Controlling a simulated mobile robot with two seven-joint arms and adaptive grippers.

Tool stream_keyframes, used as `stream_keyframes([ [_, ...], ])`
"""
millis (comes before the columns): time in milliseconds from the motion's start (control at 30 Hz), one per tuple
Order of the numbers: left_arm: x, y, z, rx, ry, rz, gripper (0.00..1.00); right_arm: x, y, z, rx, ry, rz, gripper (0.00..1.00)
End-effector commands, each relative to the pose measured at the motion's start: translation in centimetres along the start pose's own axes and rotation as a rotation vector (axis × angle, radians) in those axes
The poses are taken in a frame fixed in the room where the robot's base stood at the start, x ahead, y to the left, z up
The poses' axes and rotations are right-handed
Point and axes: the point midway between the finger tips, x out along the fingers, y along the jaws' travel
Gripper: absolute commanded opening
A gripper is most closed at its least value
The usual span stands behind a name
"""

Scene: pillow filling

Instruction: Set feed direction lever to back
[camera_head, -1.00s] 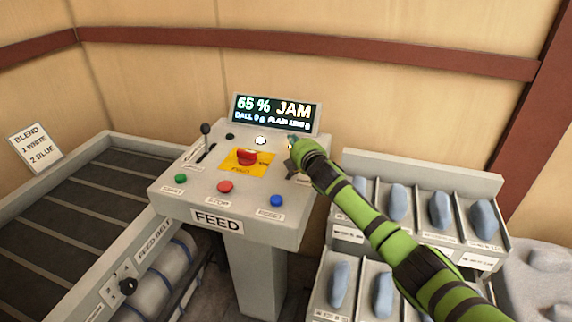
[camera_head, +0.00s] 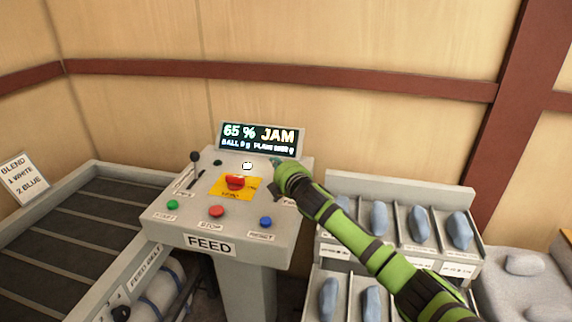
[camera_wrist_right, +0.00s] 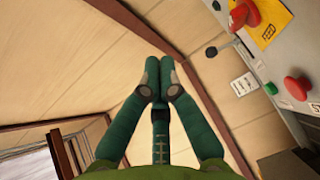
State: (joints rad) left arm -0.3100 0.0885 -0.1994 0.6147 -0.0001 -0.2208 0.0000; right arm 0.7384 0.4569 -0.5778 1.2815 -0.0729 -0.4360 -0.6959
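The grey feed panel (camera_head: 166,236) stands at the middle of the head view. A lever with a black knob (camera_head: 195,157) stands in a slot at its left side; its label is too small to read. The knob also shows in the right wrist view (camera_wrist_right: 211,51). My right gripper (camera_head: 275,163) is over the panel's right rear part, well apart from this lever, and hides some of the panel there. In the wrist view its green fingers (camera_wrist_right: 158,76) are together, with nothing between them. My left gripper is not in view.
The panel carries a red knob (camera_head: 235,182) on a yellow plate and green (camera_head: 173,205), red (camera_head: 217,211) and blue (camera_head: 265,222) buttons. Its display (camera_head: 260,140) reads 65 % JAM. A conveyor (camera_head: 60,235) lies left; bins (camera_head: 400,190) with blue pieces stand right.

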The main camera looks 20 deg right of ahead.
Motion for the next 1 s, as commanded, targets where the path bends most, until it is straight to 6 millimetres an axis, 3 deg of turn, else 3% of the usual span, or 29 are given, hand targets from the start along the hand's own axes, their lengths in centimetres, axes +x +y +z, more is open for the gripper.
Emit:
stream_keyframes([
  [133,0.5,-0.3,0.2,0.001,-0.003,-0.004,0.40,-2.1,0.6,0.4,-0.002,-0.003,0.000,0.00],
  [367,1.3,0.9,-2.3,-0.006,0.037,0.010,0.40,-5.0,1.8,0.5,-0.002,-0.003,0.001,0.00],
  [500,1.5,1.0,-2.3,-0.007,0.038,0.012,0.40,-6.1,2.3,0.6,-0.001,-0.003,-0.001,0.00],
  [700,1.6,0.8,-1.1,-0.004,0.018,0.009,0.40,-6.6,2.5,0.6,0.000,-0.004,-0.001,0.00],
  [1000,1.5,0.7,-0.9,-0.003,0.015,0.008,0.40,-6.6,2.6,0.5,0.000,-0.004,-0.001,0.00],
])
